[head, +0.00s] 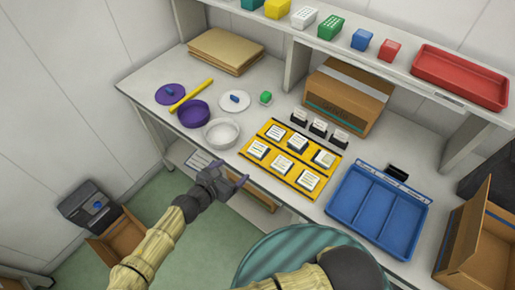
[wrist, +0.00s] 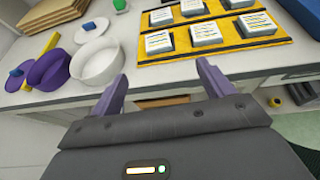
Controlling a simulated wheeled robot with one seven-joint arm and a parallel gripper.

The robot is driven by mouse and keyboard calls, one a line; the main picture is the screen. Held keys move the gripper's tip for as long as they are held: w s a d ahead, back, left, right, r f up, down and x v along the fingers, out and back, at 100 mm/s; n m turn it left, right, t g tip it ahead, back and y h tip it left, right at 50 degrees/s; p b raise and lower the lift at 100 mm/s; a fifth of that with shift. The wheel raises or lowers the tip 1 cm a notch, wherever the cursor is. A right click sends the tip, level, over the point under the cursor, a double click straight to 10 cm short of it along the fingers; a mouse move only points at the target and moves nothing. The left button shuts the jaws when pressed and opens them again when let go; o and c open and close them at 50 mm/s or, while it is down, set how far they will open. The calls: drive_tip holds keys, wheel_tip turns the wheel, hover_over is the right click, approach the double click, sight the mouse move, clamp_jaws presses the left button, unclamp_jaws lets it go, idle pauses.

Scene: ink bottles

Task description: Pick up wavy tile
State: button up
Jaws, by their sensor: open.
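Several pale square tiles with printed lines stand in two rows on a yellow mat (head: 271,157), which also shows in the wrist view (wrist: 182,53). The front row has a left tile (wrist: 159,42), a middle tile (wrist: 206,34) and a right tile (wrist: 257,24). The markings are too small to tell for certain which tile is the wavy one. My gripper (head: 232,184) is open and empty, off the table's front edge and to the left of the mat. In the wrist view its two purple fingers (wrist: 162,87) are apart, with the mat beyond them.
A white bowl (head: 221,133) and a purple bowl (head: 193,113) stand left of the mat. A blue divided tray (head: 350,204) lies to its right. Small dark card holders (head: 318,128) and a cardboard box (head: 345,100) stand behind it. A teal round stool (head: 290,250) is in front.

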drive_tip(key=shift+a+r, duration=0.1)
drive_tip(key=shift+a, duration=0.25)
drive_tip(key=shift+w+d, duration=0.1)
drive_tip(key=b, duration=0.6)
approach(258, 150)
drive_tip(key=w, duration=0.1)
drive_tip(key=w+d, duration=0.1)
drive_tip(key=w+f, duration=0.1)
drive_tip(key=shift+w+d, duration=0.15)
drive_tip(key=shift+w+d+r, duration=0.1)
drive_tip(key=shift+w+d, duration=0.05)
drive_tip(key=shift+w, duration=0.05)
